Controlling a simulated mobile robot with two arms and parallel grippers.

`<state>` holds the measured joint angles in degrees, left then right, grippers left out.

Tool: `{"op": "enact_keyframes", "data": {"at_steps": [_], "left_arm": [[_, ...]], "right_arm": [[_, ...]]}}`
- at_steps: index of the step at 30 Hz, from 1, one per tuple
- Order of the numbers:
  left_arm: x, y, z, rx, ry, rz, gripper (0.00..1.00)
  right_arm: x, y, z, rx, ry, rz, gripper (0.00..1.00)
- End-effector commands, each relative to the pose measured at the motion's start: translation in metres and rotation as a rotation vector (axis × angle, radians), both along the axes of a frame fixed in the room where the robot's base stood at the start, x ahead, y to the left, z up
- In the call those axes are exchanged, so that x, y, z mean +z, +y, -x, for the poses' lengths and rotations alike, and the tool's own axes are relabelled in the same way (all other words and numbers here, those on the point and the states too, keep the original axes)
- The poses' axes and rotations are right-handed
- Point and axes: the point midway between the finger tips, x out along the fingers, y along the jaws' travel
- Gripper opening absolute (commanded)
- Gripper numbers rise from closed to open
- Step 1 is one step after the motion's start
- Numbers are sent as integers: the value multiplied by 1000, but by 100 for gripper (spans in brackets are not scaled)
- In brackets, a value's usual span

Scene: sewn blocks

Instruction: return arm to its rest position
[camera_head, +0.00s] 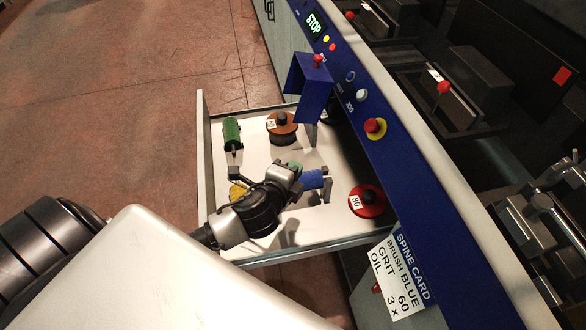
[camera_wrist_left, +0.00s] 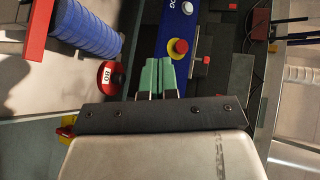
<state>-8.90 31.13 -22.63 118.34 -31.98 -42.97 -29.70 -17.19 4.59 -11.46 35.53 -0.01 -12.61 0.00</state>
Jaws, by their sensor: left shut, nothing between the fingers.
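My left arm comes in from the left in the head view, and my left gripper (camera_head: 295,168) is over the open drawer (camera_head: 262,247). In the left wrist view its two green fingertips (camera_wrist_left: 155,76) are together with nothing between them. A blue ribbed brush (camera_head: 313,179) lies in the drawer close to the gripper; it also shows at the upper left of the left wrist view (camera_wrist_left: 85,30), apart from the fingers. My right gripper is not in view.
The drawer also holds a green brush (camera_head: 231,132), a brown spool (camera_head: 282,128), a red disc marked 80 (camera_head: 367,201) and a partly hidden yellow item (camera_head: 237,192). The blue panel (camera_head: 350,72) carries a red-and-yellow button (camera_head: 375,127). A card (camera_head: 398,277) hangs on the front right.

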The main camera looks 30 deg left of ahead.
Motion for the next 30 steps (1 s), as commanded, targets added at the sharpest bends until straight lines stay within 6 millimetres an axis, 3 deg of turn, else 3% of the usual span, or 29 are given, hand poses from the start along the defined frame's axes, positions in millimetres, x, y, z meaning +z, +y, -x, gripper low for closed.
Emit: {"op": "enact_keyframes", "data": {"at_steps": [8,11,21,30], "left_arm": [[-1,0,1,6,4,9,0],[-6,-1,13,67,49,101,0],[-39,-12,119,572,444,727,0],[-42,-30,199,899,717,1025,0]], "right_arm": [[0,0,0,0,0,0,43],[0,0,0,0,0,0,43],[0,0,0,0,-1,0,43],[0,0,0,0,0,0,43]]}}
